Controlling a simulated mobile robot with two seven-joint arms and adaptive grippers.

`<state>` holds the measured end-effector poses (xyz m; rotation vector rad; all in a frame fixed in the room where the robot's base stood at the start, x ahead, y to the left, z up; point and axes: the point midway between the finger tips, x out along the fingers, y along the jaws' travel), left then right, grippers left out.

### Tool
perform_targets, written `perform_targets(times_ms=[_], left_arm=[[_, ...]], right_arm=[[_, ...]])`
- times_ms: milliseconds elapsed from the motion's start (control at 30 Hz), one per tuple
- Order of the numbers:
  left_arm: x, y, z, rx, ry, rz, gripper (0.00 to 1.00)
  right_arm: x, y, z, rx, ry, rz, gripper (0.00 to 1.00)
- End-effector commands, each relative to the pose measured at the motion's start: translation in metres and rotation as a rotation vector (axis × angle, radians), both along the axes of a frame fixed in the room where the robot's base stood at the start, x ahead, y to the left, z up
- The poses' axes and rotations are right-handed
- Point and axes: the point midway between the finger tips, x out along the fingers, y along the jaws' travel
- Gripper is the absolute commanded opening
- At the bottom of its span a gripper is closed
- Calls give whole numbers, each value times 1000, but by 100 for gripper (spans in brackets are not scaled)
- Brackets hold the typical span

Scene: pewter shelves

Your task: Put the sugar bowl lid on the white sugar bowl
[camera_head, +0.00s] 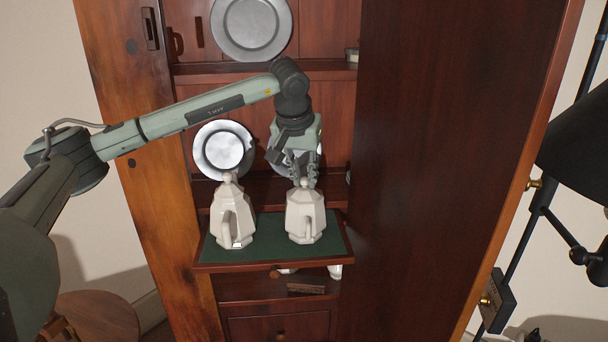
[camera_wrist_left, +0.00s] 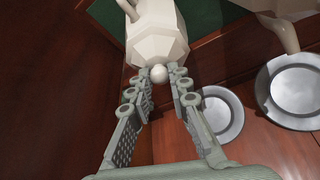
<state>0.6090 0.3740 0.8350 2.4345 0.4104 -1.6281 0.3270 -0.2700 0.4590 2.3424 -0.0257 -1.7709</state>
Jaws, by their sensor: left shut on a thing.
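Two white faceted pots with handles stand upright on a green-topped pull-out shelf (camera_head: 268,250). The right one, seemingly the white sugar bowl (camera_head: 305,220), is below my left gripper (camera_head: 303,181). My left gripper points down, its fingers closed around the round knob of the sugar bowl lid (camera_wrist_left: 158,74). In the left wrist view the white sugar bowl (camera_wrist_left: 160,35) lies just beyond the fingertips (camera_wrist_left: 162,73). The lid appears at the bowl's top; I cannot tell whether it is fully seated. My right gripper is out of view.
The other white pot (camera_head: 232,218), with a knob on top, stands close to the left. Pewter plates (camera_head: 251,28) lean at the back of the shelves. A large wooden door (camera_head: 445,160) bounds the right side. A black lamp (camera_head: 580,150) is farther right.

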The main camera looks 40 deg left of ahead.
Motion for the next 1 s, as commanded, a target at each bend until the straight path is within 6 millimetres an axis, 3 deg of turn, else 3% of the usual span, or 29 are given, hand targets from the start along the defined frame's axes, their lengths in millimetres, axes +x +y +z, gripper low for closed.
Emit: perform_targets(times_ms=[233, 267, 433, 767, 1000], left_arm=[[0, 0, -2, -1, -1, 0, 0], [0, 0, -2, 0, 0, 0, 19], [0, 0, -1, 0, 0, 0, 39], [0, 0, 3, -1, -1, 0, 39], [-12, -5, 37, -1, -7, -1, 39]], right_arm=[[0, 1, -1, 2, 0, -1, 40], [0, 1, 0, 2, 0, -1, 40], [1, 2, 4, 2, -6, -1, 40], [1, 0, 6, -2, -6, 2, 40], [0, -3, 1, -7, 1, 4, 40]])
